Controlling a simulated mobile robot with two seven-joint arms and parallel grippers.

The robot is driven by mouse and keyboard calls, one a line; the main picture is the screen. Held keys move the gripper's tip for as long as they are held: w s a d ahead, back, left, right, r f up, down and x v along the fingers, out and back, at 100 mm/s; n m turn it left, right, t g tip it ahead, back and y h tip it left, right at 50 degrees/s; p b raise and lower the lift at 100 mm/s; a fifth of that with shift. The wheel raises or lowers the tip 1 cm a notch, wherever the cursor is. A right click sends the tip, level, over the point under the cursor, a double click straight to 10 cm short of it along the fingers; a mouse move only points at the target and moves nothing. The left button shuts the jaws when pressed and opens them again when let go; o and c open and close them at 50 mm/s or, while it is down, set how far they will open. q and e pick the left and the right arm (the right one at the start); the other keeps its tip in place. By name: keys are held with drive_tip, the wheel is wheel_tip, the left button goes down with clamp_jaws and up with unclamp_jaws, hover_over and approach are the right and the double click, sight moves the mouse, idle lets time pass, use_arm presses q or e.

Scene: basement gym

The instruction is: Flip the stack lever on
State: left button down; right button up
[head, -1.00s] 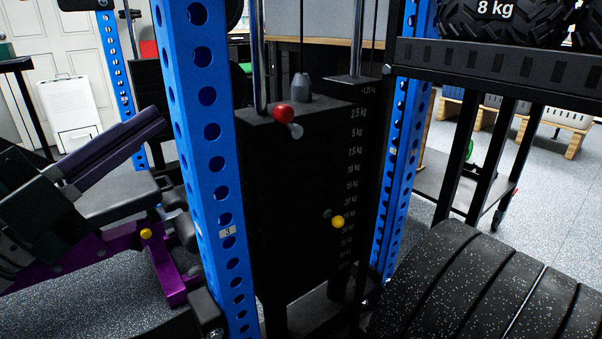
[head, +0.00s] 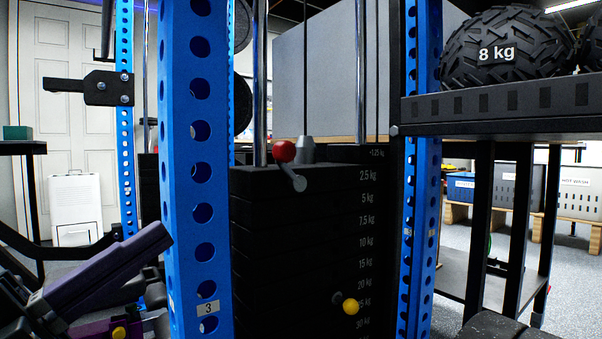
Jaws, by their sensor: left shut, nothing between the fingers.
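The weight stack (head: 275,240) stands upright in the middle of the head view, black with white kg marks down its right side. The stack lever (head: 292,174) is a short grey arm at the stack's top front edge. Its red ball knob (head: 284,151) is at the upper left end, and the arm slants down to the right. A yellow knob (head: 351,307) sits lower on the stack. My right gripper is not in view.
A blue perforated upright (head: 204,190) stands left of the stack, and another (head: 414,210) stands right of it. A purple and black bench (head: 110,275) fills the lower left. A shelf (head: 500,104) with 8 kg balls (head: 495,55) juts in at right.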

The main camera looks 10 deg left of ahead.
sight(284, 142)
use_arm(q)
drive_tip(key=b+x, duration=0.3)
drive_tip(key=x, duration=1.1)
drive_tip(key=shift+r+p, duration=0.4)
drive_tip(key=shift+p, duration=0.75)
drive_tip(key=shift+w+d+r+g+y+p, duration=0.45)
drive_tip(key=shift+r+g+p, duration=0.2)
drive_tip(key=shift+p, duration=1.95)
drive_tip(key=shift+w+d+r+g+y+p, duration=0.35)
drive_tip(key=shift+r+g+y+p, duration=0.2)
drive_tip(key=shift+p, duration=2.1)
drive_tip(key=shift+w+d+r+g+y+p, duration=0.4)
drive_tip(key=shift+r+g+p, duration=0.3)
drive_tip(key=shift+p, duration=1.9)
